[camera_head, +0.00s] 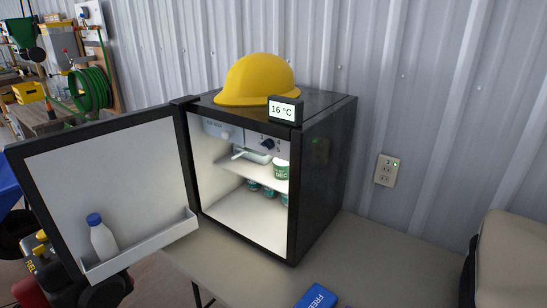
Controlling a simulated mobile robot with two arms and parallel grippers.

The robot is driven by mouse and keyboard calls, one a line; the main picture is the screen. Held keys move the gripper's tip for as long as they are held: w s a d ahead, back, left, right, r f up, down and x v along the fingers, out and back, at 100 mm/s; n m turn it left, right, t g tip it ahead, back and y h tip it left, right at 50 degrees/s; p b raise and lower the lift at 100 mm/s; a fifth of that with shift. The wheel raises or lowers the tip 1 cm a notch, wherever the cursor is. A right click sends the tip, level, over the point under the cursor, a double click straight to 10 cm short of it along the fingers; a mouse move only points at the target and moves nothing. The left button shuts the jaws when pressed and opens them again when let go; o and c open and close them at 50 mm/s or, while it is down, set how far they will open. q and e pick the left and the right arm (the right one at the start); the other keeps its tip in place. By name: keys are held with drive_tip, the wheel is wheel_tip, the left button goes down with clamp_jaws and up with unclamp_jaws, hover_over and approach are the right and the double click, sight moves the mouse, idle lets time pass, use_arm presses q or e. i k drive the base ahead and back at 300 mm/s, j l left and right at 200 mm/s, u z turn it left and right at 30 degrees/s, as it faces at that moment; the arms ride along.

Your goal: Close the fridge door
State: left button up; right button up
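A small black fridge (323,180) stands on a light table in the middle of the head view. Its door (112,180) is wide open, swung out to the left, with its white inner side facing me. A white bottle with a blue cap (102,238) stands in the door's shelf (142,250). Inside the lit fridge, a green and white cup (281,169) and a tray are on the upper shelf, with several green containers below. Neither of my grippers can be made out in this view.
A yellow hard hat (258,80) and a 16 °C display (284,110) are on the fridge top. The table (385,262) is clear right of the fridge, with a blue box (317,297) at its front. A beige object (507,255) is at far right. A corrugated wall is behind.

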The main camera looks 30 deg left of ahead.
sight(132, 169)
drive_tip(key=j+u, duration=0.2)
drive_tip(key=u, duration=0.2)
drive_tip(key=k+j+u, duration=0.1)
drive_tip(key=u, duration=0.3)
drive_tip(key=j+u, duration=0.4)
drive_tip(key=i+l, duration=0.05)
drive_tip(key=l, duration=0.1)
